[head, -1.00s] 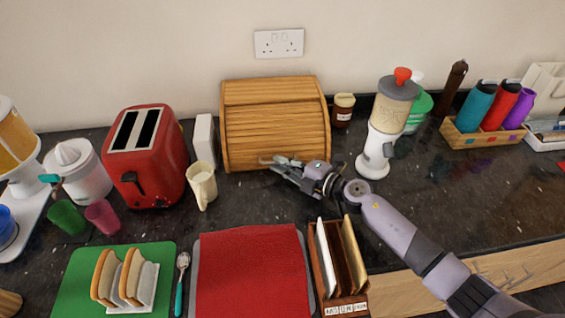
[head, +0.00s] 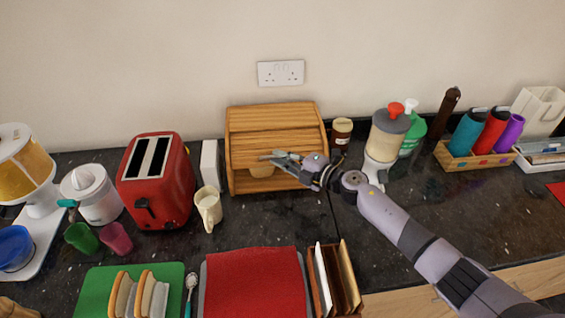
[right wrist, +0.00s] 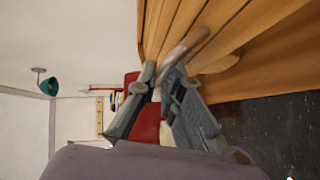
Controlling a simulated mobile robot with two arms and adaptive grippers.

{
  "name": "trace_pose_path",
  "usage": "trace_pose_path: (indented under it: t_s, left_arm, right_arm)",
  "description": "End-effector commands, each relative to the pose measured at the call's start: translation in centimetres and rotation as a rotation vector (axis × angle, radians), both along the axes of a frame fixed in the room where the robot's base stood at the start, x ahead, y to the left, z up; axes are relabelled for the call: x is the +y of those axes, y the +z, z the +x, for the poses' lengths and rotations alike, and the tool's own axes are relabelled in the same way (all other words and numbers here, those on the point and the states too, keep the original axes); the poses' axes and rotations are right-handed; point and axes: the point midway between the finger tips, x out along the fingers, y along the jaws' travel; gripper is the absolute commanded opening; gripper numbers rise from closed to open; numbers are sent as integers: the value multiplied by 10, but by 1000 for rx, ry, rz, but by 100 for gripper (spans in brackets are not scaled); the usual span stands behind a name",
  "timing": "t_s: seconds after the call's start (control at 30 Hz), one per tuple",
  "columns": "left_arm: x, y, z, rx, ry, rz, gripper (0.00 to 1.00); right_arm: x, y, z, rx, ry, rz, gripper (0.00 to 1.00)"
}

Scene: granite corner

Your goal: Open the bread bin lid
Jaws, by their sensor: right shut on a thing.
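The wooden bread bin (head: 272,117) stands against the wall in the head view. Its slatted lid (head: 262,146) is partly raised, with a gap under its lower edge. A tan rounded thing, perhaps bread, shows inside the gap. My right gripper (head: 277,160) is at the lid's lower edge, in front of the gap. In the right wrist view, my right gripper (right wrist: 163,84) is shut on the lid's curved handle (right wrist: 187,44), beside the slats. The fingers partly hide the handle. My left gripper is not in view.
A white box (head: 210,165), a cream mug (head: 208,207) and a red toaster (head: 157,185) stand left of the bin. A brown jar (head: 341,131) and a grey-topped dispenser (head: 388,135) stand right of it. The dark counter in front of the bin is mostly clear.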

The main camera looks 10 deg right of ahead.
Motion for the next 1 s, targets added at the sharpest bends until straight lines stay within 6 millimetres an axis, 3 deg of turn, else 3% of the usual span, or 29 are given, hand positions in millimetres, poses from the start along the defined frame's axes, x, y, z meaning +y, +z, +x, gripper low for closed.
trace_pose_path:
  t_s: [0.13,0.63,0.67,0.7,1.0]
  left_arm:
    - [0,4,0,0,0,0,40]
    - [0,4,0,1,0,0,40]
    - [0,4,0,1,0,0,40]
    - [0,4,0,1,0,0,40]
    - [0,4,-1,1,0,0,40]
  right_arm:
    - [0,9,6,-4,-1,4,0]
    - [0,10,8,-5,0,4,0]
    - [0,10,8,-5,0,4,9]
    - [0,10,8,-5,0,4,12]
    - [0,8,8,-2,1,2,28]
